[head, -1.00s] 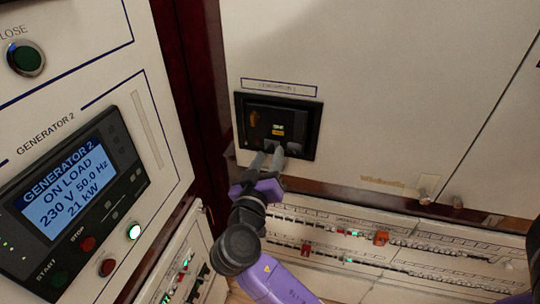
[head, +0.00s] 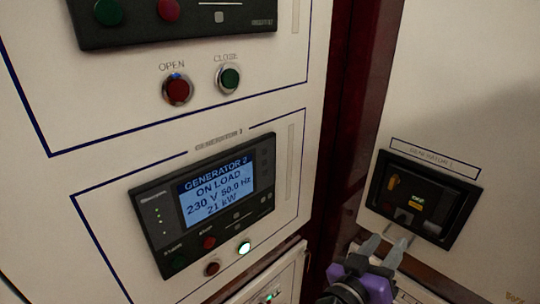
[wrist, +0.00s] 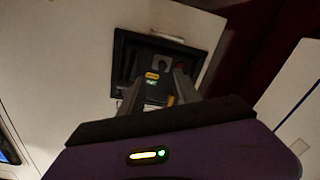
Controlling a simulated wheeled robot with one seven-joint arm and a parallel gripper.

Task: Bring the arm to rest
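My gripper (head: 388,242) is purple with two grey fingers, seen at the lower right of the head view. The fingers stand apart with nothing between them. They point at the lower edge of a black breaker (head: 425,198) set in a white panel under a "Generator 1" label. In the wrist view the breaker (wrist: 157,72) lies ahead between and beyond the fingers, showing a yellow and a green mark. I cannot tell how wide the gap between fingertips and breaker is. The rest of my arm is mostly out of the head view.
The Generator 2 controller (head: 205,205) reads "ON LOAD, 230 V, 50.0 Hz, 21 kW" on the left cabinet. Above it are a red OPEN button (head: 177,89) and a green CLOSE button (head: 229,79). A dark red post (head: 345,130) separates the two panels.

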